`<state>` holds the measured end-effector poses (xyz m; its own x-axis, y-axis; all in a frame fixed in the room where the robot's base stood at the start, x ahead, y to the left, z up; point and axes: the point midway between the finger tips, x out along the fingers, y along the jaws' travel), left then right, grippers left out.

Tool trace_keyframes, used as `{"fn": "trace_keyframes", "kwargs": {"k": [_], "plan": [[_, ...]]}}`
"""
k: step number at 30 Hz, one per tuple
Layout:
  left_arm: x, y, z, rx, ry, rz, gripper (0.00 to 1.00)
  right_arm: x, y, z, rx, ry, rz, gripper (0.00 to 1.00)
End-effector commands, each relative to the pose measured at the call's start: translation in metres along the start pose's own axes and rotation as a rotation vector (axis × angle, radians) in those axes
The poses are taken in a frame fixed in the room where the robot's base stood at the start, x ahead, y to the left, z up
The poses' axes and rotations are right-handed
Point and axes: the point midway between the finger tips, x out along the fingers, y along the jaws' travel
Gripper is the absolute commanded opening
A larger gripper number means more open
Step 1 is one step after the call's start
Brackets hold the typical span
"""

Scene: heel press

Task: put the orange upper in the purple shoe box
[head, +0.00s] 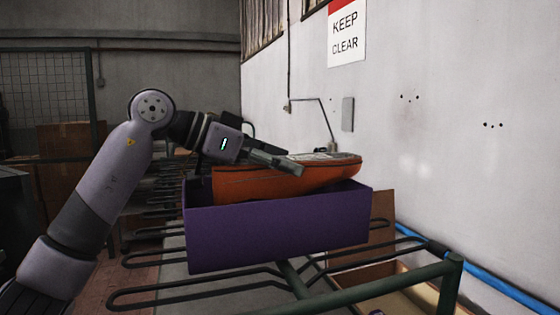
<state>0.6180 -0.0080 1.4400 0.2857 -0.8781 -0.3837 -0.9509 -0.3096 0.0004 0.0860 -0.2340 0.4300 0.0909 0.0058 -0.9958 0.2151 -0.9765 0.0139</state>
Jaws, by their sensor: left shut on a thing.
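The orange upper (328,174) is a long shoe-shaped piece, partly down inside the purple shoe box (280,233), with its top above the box rim. The open box rests on dark metal rack bars. My left gripper (292,166) reaches over the box from the left and is shut on the upper near its middle. The upper's lower part is hidden behind the box's front wall, so I cannot tell whether it touches the bottom. My right gripper is not in view.
Green-grey rack rails (400,290) run in front of and beside the box. A blue pipe (490,288) runs along the white wall at the right. A cardboard box (68,160) stands by a wire cage at the back left.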

Motion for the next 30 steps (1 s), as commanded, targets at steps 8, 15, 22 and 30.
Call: {"fn": "trace_keyframes", "kwargs": {"k": [8, 15, 22, 30], "plan": [[0.002, 0.0, 0.005, 0.0, 0.0, 0.0, 0.62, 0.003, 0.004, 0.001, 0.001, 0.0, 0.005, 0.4], [0.002, 0.0, 0.004, 0.0, 0.0, 0.0, 0.78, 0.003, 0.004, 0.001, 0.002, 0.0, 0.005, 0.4], [0.002, 0.0, 0.004, 0.0, 0.0, 0.0, 0.82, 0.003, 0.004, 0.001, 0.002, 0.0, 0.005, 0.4], [-0.003, 0.0, -0.008, 0.0, 0.002, 0.001, 0.82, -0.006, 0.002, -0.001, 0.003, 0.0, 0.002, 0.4]]}}
